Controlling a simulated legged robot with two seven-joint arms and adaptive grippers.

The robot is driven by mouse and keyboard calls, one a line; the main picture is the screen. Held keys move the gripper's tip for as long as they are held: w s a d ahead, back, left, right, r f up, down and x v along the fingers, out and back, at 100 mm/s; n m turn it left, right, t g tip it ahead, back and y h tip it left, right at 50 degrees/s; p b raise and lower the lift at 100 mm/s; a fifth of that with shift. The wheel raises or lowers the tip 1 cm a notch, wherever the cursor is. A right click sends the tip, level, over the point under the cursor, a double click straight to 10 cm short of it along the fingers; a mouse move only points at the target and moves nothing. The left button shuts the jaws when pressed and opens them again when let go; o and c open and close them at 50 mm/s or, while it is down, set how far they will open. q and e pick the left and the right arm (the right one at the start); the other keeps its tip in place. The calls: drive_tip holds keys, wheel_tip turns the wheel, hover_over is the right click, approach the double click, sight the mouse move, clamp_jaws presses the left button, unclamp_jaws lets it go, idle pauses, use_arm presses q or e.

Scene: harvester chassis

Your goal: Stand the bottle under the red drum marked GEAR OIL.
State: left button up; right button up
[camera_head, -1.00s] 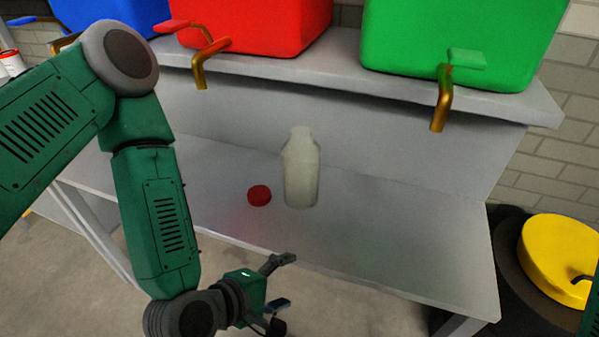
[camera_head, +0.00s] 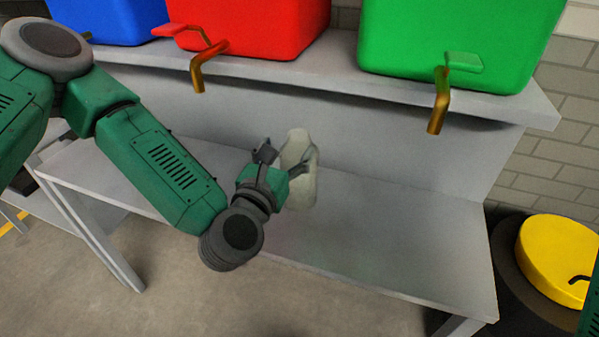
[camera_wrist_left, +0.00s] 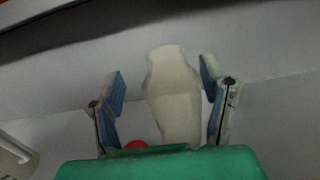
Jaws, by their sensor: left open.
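A pale, whitish bottle (camera_head: 299,150) stands upright on the lower grey shelf. In the left wrist view the bottle (camera_wrist_left: 173,95) shows between the two open fingers, with a gap on each side. My left gripper (camera_head: 286,160) is open at the near side of the bottle and hides part of it. The red drum (camera_head: 255,25) stands on the upper shelf, left of the bottle, with a brass tap (camera_head: 198,75) hanging over the shelf's front edge. No marking on the drum is readable. A bit of the red cap (camera_wrist_left: 136,145) shows low in the left wrist view. My right gripper is not visible.
A blue drum (camera_head: 110,20) and a green drum (camera_head: 450,40) with its own brass tap (camera_head: 438,105) flank the red one. The lower shelf (camera_head: 390,235) is clear right of the bottle. A yellow-lidded black bin (camera_head: 555,250) stands at the right.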

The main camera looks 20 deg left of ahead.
sight(295, 144)
use_arm(q)
drive_tip(key=w, duration=0.6)
drive_tip(key=shift+d+f+p, duration=0.15)
drive_tip(key=shift+d+p, duration=0.2)
drive_tip(key=shift+d, duration=0.05)
clamp_jaws()
